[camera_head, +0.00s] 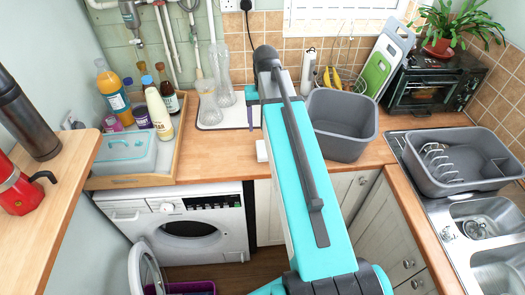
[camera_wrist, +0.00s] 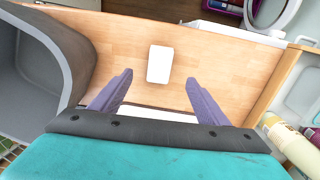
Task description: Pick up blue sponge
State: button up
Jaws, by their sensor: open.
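My gripper (camera_wrist: 159,82) is open in the wrist view, its two purple fingers spread with nothing between the tips. A small white block (camera_wrist: 159,64) lies on the wooden counter just beyond the fingertips, roughly centred between them and apart from both. It also shows in the head view (camera_head: 262,150), partly hidden behind my arm. The face I see is white; I see no clearly blue sponge in either view. In the head view my arm hides most of the gripper, and only a purple finger shows at its left side.
A grey basin (camera_head: 343,123) stands right of my arm. A white tray (camera_head: 212,122) with glassware is at left, beside a wooden tray (camera_head: 130,181) with bottles. The sink (camera_head: 487,228) is at far right. The counter around the white block is clear.

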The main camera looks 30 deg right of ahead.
jog(key=b, duration=0.2)
send_over(264, 150)
jog(key=f, duration=0.6)
jog(key=shift+s+f, duration=0.2)
jog(key=shift+f, duration=0.1)
jog(key=shift+f+b, duration=0.75)
jog(key=shift+f, duration=0.2)
jog(key=shift+w+f+b, duration=0.15)
jog(key=shift+f+b, duration=1.85)
jog(key=shift+f, duration=0.6)
jog(key=c, duration=1.1)
